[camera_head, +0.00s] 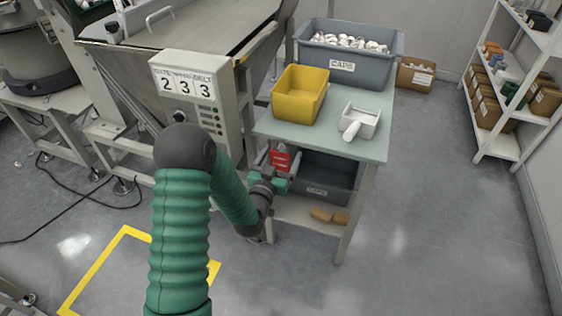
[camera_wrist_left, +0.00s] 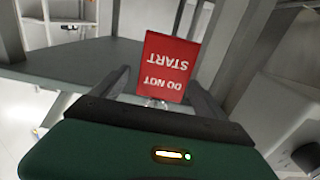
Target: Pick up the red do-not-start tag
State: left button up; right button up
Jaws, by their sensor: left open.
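The red do-not-start tag (camera_head: 280,158) hangs by the left edge of the side table, just below its top, in the head view. In the left wrist view the tag (camera_wrist_left: 168,66) is upside down, its white lettering facing the camera. My left gripper (camera_head: 270,176) reaches the tag from below and in front. In the left wrist view its two fingers (camera_wrist_left: 160,88) stand apart, one on each side of the tag's lower part. The fingers are open, and I cannot tell whether either touches the tag. My right gripper is not in view.
The side table (camera_head: 330,140) carries a yellow bin (camera_head: 300,106), a white scoop (camera_head: 362,120) and a grey caps bin (camera_head: 350,66). A dark bin (camera_head: 325,178) stands beneath. The control box (camera_head: 190,110) is close left of the tag. Floor is clear at right.

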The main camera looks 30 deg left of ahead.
pick_arm(q)
jog(key=shift+a+f, duration=0.1)
jog(key=shift+a, duration=0.1)
jog(key=c, duration=0.4)
jog(key=shift+d, duration=0.1)
jog(key=c, duration=1)
